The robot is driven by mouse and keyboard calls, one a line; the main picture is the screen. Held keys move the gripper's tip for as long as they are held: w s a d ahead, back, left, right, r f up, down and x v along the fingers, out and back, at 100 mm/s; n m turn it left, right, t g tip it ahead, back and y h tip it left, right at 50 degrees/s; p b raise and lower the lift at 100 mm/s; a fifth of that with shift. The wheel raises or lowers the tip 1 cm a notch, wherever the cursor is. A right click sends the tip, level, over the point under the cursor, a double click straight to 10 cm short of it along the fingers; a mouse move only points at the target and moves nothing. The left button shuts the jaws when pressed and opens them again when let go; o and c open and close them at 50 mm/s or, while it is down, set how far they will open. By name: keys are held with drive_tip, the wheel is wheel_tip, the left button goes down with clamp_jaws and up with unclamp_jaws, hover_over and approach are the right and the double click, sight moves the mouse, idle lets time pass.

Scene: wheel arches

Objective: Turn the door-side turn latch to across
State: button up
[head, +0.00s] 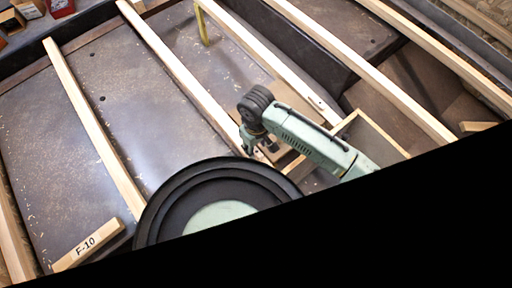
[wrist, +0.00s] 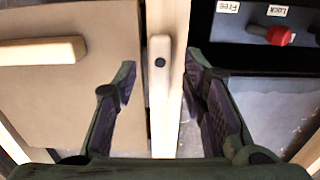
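A turn latch (wrist: 160,95), a pale wooden bar with a dark pivot screw near its upper part, lies along a wooden post (wrist: 178,25) in the wrist view. It points up and down in the picture, in line with the post. My gripper (wrist: 160,82) is open, with one finger on each side of the latch and no clear contact. To the left is a tan panel (wrist: 60,110) with a pale wooden bar handle (wrist: 40,51). In the head view my gripper (head: 258,149) is low among the wooden battens; the latch cannot be made out there.
A red-ended lever (wrist: 278,36) with "Free" and "Lock" labels sits on a dark panel right of the post. Long wooden battens (head: 95,130) cross the dark floor. A block marked F-10 (head: 88,245) lies at lower left, and a yellow piece (head: 203,25) stands at the top.

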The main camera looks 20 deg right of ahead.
drive_tip(key=shift+f, duration=1.25)
drive_tip(key=shift+c, duration=0.4)
clamp_jaws()
